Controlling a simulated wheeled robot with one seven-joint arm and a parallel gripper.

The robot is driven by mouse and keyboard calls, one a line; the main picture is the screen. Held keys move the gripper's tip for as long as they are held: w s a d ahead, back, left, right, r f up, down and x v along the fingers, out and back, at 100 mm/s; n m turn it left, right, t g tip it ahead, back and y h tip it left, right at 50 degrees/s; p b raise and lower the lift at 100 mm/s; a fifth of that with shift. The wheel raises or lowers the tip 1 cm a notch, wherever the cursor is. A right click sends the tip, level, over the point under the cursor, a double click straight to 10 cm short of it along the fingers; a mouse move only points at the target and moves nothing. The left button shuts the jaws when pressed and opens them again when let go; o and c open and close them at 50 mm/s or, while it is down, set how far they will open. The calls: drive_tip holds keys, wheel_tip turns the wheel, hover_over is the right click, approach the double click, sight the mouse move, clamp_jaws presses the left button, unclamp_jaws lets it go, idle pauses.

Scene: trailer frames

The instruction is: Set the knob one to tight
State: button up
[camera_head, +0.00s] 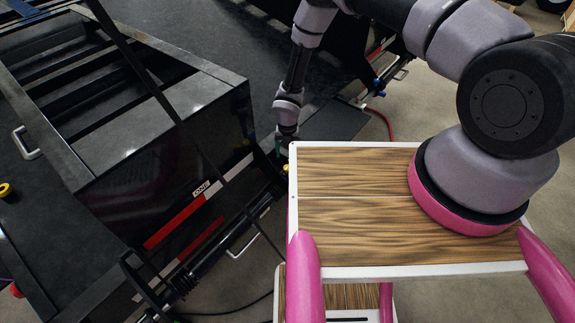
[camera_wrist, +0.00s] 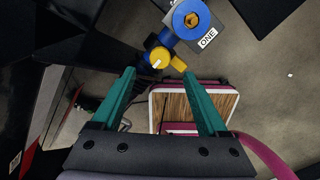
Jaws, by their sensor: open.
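A black trailer frame (camera_head: 190,130) with red and white tape fills the left. A white ONE tag (camera_head: 201,188) is on its side. Another blue fitting (camera_head: 377,88) with a red hose (camera_head: 386,121) is farther back. Open floor (camera_head: 415,115) shows at right.

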wheel_tip(320, 180, down, 8)
drive_tip(key=shift+r, duration=0.1)
clamp_jaws()
